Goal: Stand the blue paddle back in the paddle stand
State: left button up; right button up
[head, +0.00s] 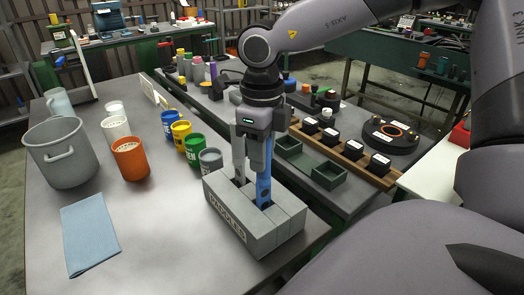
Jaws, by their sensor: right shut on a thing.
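The blue paddle (263,186) stands upright, its lower end inside a slot of the grey paddle stand (262,242), which has lettering on its front. My right gripper (258,165) points down over the stand and is shut on the upper part of the blue paddle. A grey paddle (239,162) stands in the slot to the left, close beside the gripper. How deep the blue paddle sits cannot be seen. My left gripper is not in view.
A grey pot (62,155), an orange cup (131,160) and several coloured cups stand left of the stand. A blue cloth (89,233) lies at the front left. The table (165,245) between cloth and stand is clear. Green trays (328,171) lie to the right.

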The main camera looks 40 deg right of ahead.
jog(key=o, duration=1)
notch_tip(320, 180, up, 7)
jog(key=shift+r, duration=0.15)
jog(key=shift+s, duration=0.1)
dwell(0.3)
